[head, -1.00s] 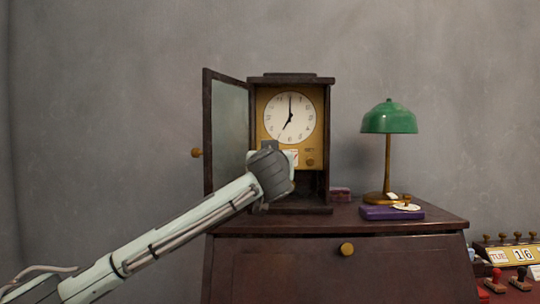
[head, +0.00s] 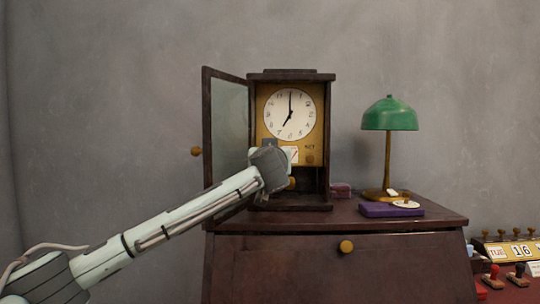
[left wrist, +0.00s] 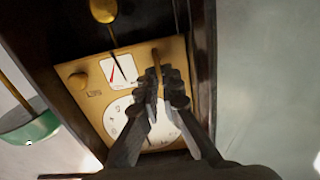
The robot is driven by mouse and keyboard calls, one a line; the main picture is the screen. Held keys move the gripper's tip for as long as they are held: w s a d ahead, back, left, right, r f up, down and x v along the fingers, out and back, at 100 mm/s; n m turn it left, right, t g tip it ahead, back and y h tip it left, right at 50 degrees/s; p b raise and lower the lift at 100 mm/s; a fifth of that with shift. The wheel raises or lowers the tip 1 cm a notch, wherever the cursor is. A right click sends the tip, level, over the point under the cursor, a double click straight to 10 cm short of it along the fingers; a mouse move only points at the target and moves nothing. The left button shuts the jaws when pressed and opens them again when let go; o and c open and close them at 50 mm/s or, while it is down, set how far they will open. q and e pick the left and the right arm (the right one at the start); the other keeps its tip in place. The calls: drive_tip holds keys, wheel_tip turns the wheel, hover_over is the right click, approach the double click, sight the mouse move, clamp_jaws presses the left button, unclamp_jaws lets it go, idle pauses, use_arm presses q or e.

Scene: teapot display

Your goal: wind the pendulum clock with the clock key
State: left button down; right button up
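The pendulum clock (head: 292,77) stands on the cabinet with its glass door (head: 226,130) open to the left. Its dial (head: 290,114) also shows upside down in the left wrist view. My left gripper (left wrist: 163,78) is at the brass plate (left wrist: 92,104), beside a small white gauge (left wrist: 118,70) with a red mark. Its fingertips close around a slim brass piece that looks like the clock key (left wrist: 156,58); whether the key sits on a shaft is hidden. A brass knob (left wrist: 77,80) is by the lettering. The pendulum bob (left wrist: 103,10) hangs beyond. My right gripper is not in view.
A green lamp (head: 389,115) and a purple box (head: 380,210) stand on the cabinet (head: 430,219) to the right. The open door stands close to my left arm. A calendar (head: 515,253) and stamps are far right.

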use_arm(q)
drive_tip(key=shift+d+f, duration=0.1)
drive_tip(key=shift+f, duration=0.05)
drive_tip(key=m, duration=0.6)
drive_tip(key=d+f+m, duration=0.1)
drive_tip(key=m, duration=1.2)
drive_tip(key=shift+d+f+m, duration=0.15)
drive_tip(key=shift+f+m, duration=0.1)
drive_tip(key=shift+m, duration=0.05)
idle(0.6)
drive_tip(key=c, duration=1.7)
unclamp_jaws()
drive_tip(key=shift+s, duration=0.1)
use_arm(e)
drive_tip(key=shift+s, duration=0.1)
